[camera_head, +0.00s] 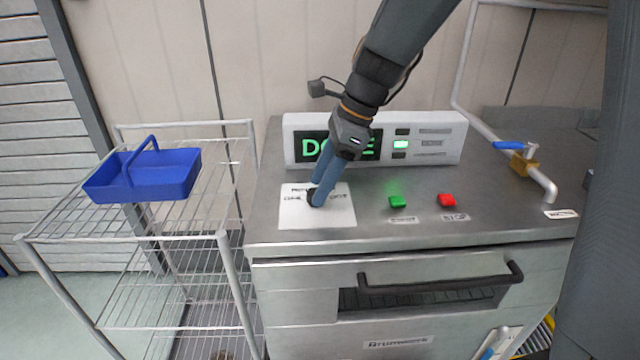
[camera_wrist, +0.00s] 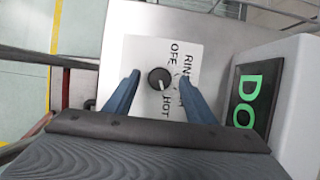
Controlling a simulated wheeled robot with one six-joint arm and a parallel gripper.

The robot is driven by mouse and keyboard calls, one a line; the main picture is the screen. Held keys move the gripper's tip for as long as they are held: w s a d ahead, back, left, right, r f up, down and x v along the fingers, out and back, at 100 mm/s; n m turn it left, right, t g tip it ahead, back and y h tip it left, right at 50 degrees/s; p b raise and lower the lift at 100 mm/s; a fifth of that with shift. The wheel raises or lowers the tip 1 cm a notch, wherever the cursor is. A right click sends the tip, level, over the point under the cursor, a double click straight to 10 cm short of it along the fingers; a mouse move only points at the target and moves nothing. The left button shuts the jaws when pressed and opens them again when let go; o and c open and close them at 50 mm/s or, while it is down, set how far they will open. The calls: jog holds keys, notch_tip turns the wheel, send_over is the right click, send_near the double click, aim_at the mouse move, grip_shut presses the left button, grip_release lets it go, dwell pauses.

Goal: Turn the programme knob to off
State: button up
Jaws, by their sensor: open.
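The programme knob (camera_wrist: 159,78) is a small round black knob on a white label plate (camera_wrist: 140,50). In the wrist view the plate reads OFF, RINSE and HOT; another word is partly hidden by a finger. The knob's pointer is too small to read surely. In the head view the plate (camera_head: 335,213) lies on the steel machine top, and the knob (camera_head: 309,198) is mostly hidden by the fingers. My gripper (camera_wrist: 159,75) is open, with one blue finger on each side of the knob and gaps showing between. In the head view my gripper (camera_head: 315,194) points down at the plate.
A white display box (camera_head: 446,140) with green letters stands behind the plate, partly covered by my gripper. A green button (camera_head: 397,202) and a red button (camera_head: 446,200) lie to the right. A blue basket (camera_head: 165,175) sits on a wire rack (camera_head: 140,237) at left.

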jog(key=shift+a+f, duration=0.2)
jog(key=shift+f, duration=0.35)
jog(key=c, duration=1)
